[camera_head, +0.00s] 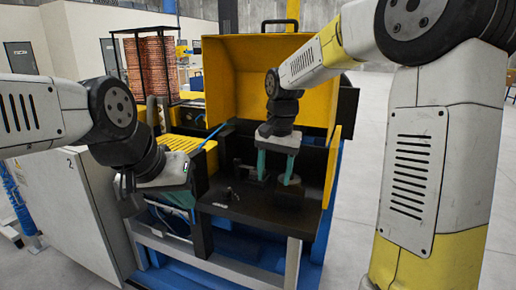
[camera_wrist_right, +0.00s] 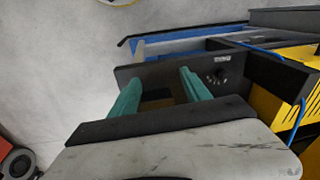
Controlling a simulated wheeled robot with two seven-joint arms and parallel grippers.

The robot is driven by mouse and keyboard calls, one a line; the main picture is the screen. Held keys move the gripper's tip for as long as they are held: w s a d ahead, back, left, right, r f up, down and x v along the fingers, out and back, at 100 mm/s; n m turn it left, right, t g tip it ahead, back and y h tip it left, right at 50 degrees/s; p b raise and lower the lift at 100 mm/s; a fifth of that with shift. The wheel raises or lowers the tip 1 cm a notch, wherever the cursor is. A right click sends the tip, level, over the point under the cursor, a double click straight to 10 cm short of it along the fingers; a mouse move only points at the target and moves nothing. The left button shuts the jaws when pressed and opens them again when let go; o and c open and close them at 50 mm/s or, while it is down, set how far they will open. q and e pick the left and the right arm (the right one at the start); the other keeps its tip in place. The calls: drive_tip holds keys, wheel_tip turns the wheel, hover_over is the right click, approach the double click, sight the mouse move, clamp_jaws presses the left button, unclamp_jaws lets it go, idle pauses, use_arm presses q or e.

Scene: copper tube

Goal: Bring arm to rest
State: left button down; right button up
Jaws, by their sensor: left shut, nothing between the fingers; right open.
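My right gripper (camera_head: 277,180) hangs inside the yellow-hooded machine (camera_head: 265,75), above its dark work bed (camera_head: 245,207). Its two teal fingers are apart with nothing between them. My left gripper (camera_head: 178,198) is at the machine's left front, beside the white cabinet. It is shut and empty; its fingers are mostly hidden under its pale body.
A black rack of copper tubes (camera_head: 150,65) stands behind at the left. A white cabinet (camera_head: 65,205) is close to my left arm. The yellow hood and side panel (camera_head: 333,165) surround my right gripper. Grey floor (camera_head: 345,215) lies open to the right of the machine.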

drive_tip(key=s+d+r+n+t, duration=0.1)
drive_tip(key=s+d, duration=0.2)
drive_tip(key=s, duration=0.3)
drive_tip(key=s+d+r+n+t+y, duration=0.1)
drive_tip(key=s+d+r+t, duration=0.1)
drive_tip(key=s, duration=0.5)
drive_tip(key=s+d+r+n+t, duration=0.2)
drive_tip(key=s+d, duration=0.2)
drive_tip(key=s, duration=0.2)
drive_tip(key=shift+s+d, duration=0.2)
drive_tip(key=shift+d, duration=0.15)
idle(0.5)
